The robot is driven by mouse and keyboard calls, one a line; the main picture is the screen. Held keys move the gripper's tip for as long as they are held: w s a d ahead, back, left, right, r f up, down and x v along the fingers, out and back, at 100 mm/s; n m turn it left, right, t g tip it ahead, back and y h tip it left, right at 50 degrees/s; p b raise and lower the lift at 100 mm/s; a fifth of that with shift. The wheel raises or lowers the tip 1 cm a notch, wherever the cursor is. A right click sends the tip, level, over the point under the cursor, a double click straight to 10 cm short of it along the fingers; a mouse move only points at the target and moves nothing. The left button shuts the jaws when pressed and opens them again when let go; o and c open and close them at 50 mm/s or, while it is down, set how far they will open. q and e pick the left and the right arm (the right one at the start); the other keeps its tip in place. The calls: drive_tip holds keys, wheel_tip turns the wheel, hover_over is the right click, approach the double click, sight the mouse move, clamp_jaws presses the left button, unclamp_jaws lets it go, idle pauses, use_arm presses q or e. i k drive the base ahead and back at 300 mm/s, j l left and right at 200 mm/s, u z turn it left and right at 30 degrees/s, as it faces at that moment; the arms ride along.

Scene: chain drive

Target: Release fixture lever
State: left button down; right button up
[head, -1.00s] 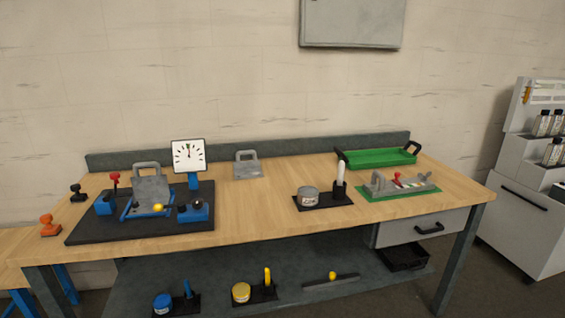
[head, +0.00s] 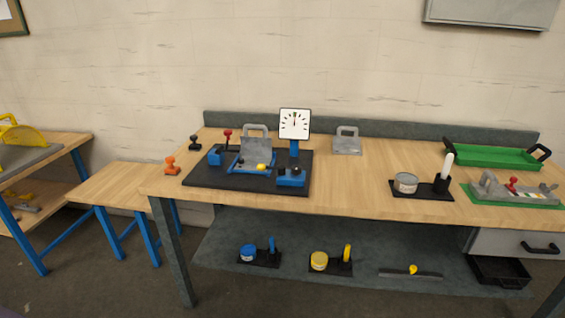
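The fixture is a black base plate (head: 218,182) on the workbench, left of its middle. A grey plate with a handle (head: 255,148) stands upright in a blue frame on it. A blue block with a red-knobbed lever (head: 228,137) is at the left of the fixture, with the lever upright. A yellow ball knob (head: 261,167) is at the front of the frame. A blue block with a black knob (head: 291,177) is at the right. I cannot tell which of these is the fixture lever. A white dial gauge (head: 295,123) stands behind. Neither gripper shows.
On the workbench (head: 360,190) are an orange stamp-like piece (head: 171,166), a dark one (head: 195,142), a second grey handled plate (head: 347,142), a tin (head: 406,183) and a green tray (head: 495,155). A lower wooden table (head: 122,184) stands at left. Several small items lie on the lower shelf.

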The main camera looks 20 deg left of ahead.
sight(281, 168)
drive_tip(key=i+j, duration=0.3)
drive_tip(key=j, duration=0.15)
drive_tip(key=i+j, duration=0.35)
drive_tip(key=i+j+z, duration=0.1)
drive_tip(key=i+j, duration=0.2)
drive_tip(key=j, duration=0.2)
